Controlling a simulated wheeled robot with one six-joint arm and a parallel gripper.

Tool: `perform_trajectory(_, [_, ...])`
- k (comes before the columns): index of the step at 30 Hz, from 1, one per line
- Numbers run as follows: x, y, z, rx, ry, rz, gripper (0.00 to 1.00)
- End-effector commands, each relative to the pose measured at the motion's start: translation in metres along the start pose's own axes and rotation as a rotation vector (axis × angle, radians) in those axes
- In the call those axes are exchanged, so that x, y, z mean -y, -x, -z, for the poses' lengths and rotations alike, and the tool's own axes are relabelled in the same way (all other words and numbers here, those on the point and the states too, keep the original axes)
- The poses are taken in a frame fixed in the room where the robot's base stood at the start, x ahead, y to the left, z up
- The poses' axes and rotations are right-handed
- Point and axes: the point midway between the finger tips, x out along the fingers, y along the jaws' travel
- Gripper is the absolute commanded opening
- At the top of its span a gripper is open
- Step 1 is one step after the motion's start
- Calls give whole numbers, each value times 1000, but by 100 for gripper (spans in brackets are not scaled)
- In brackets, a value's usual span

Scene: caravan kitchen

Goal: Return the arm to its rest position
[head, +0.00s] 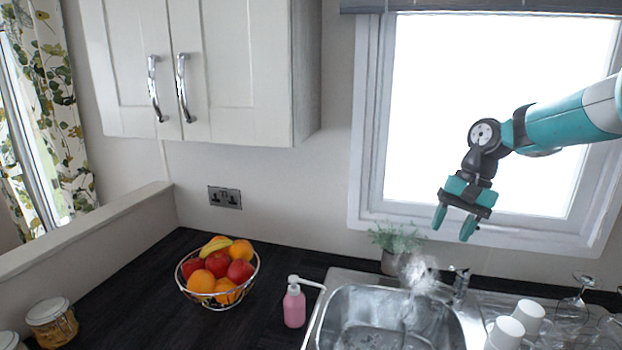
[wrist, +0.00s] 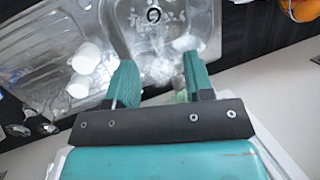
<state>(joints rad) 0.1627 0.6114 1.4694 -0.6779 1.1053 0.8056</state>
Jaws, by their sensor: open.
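My gripper (head: 453,223) hangs in the air in front of the window, above the back edge of the sink, with its teal fingers pointing down. The fingers are apart and nothing is between them. My teal and white arm reaches in from the right edge of the head view. In the wrist view my gripper (wrist: 156,85) shows both fingers spread, with the sink (wrist: 205,40) beyond them.
The sink's tap (head: 460,285) and a potted plant (head: 396,240) stand below my gripper. White cups (head: 508,330) and upturned glasses (head: 573,305) are on the drainer. A pink soap bottle (head: 294,306) and fruit bowl (head: 218,300) stand left. A wall cupboard (head: 235,70) hangs upper left.

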Motion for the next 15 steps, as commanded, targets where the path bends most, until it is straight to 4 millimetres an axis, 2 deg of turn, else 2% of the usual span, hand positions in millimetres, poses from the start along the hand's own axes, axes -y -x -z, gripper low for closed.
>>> perform_trajectory(1, [13, -16, -32, -7, 95, 8, 48])
perform_trajectory(3, [27, -28, -75, -17, 227, 20, 48])
perform_trajectory(5, [33, -40, -113, -27, 339, 28, 48])
perform_trajectory(6, [34, -50, -140, -33, 414, 33, 48])
perform_trajectory(9, [28, -77, -202, -51, 598, 43, 48])
perform_trajectory(12, [13, -105, -254, -68, 759, 49, 48])
perform_trajectory(15, [-5, -128, -292, -83, 882, 51, 48])
